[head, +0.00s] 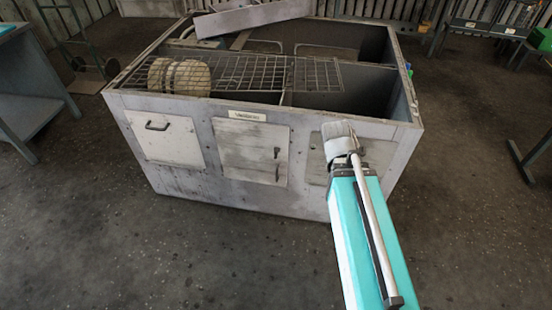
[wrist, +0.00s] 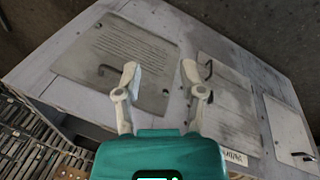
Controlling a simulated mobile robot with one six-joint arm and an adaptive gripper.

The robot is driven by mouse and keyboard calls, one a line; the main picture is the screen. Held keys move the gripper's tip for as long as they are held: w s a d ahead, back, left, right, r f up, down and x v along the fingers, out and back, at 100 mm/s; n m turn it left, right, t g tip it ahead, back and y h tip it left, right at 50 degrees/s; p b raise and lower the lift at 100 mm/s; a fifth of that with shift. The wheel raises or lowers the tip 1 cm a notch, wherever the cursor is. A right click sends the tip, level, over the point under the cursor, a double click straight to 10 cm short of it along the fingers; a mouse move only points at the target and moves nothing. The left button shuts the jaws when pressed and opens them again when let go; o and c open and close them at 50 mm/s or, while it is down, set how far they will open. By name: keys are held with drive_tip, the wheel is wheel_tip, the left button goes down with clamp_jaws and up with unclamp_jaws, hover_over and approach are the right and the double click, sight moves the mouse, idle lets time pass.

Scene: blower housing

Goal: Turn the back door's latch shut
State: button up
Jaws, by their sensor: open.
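My gripper (wrist: 159,76) is open and empty, its two pale fingers spread apart in front of the housing. In the head view my gripper (head: 340,138) covers part of the right-hand door (head: 378,153). The middle door (head: 252,150) has two small dark fittings, an upper one (head: 277,153) and a lower one (head: 277,173). The middle door (wrist: 228,110) lies right of my fingers in the wrist view. I cannot tell which door is the back one, or its latch's position.
A left door (head: 165,138) has a dark handle. A label (head: 247,115) sits above the middle door. The floor in front is clear.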

drive_tip(key=w+a+f+n+t+h+b, duration=0.1)
drive_tip(key=w+f+n+t+h+b, duration=0.2)
drive_tip(key=w+f+n+b, duration=0.4)
drive_tip(key=n+t+y+b, duration=0.3)
drive_tip(key=n+t+b, duration=1)
drive_tip(key=n+b, duration=1.45)
approach(276, 153)
drive_tip(key=s+m+b, duration=0.3)
drive_tip(key=m+b, duration=0.1)
drive_tip(key=shift+w+a, duration=0.1)
drive_tip(key=shift+a, duration=0.4)
drive_tip(key=shift+w, duration=0.1)
drive_tip(key=w, duration=0.4)
drive_tip(key=w+d, duration=0.1)
drive_tip(key=w, duration=0.4)
drive_tip(key=w+d, duration=0.1)
drive_tip(key=w, duration=0.3)
drive_tip(key=shift+w+d, duration=0.1)
drive_tip(key=shift+w, duration=0.1)
